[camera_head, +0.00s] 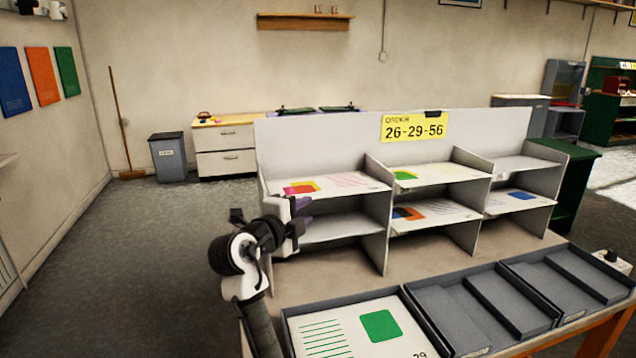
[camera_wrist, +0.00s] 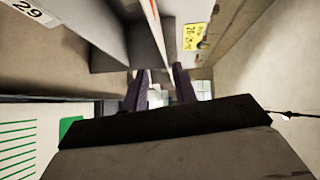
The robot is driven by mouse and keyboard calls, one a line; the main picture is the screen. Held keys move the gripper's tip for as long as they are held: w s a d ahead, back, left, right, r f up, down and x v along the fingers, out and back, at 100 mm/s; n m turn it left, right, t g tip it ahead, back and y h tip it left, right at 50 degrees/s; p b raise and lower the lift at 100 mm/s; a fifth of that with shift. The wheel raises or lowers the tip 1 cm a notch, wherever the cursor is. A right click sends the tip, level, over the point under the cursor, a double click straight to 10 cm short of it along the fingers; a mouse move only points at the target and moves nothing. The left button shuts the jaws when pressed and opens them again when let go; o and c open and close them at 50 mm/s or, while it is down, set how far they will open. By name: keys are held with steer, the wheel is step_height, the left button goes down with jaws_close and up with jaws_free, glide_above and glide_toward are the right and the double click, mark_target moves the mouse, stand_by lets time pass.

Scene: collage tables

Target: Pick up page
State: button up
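My gripper (camera_head: 301,215) is at the left end of the grey sorting rack, by the front of the upper left compartment. In the wrist view its two purple fingers (camera_wrist: 161,88) stand apart with a gap between them. A thin white edge with a red-orange line (camera_wrist: 155,30) runs toward that gap; I cannot tell whether it lies between the fingers. A page with red, yellow and pink marks (camera_head: 310,188) lies in the upper left compartment. Other pages lie in the upper middle (camera_head: 425,174), lower middle (camera_head: 430,214) and lower right (camera_head: 520,200) compartments.
A yellow sign reading 26-29-56 (camera_head: 414,127) is on the rack's back panel. The front left tray (camera_head: 290,314) holds a page with green lines and a green square (camera_head: 381,325). The middle tray (camera_head: 437,302) and right tray (camera_head: 560,262) look empty.

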mark_target(330, 196)
steer(key=p+x, duration=0.1)
steer(key=x, duration=0.5)
steer(key=shift+d, duration=0.1)
steer(key=p+x, duration=0.1)
steer(key=x, duration=0.1)
steer(key=p+x, duration=0.2)
steer(key=x, duration=0.1)
steer(key=shift+d, duration=0.35)
jaws_close()
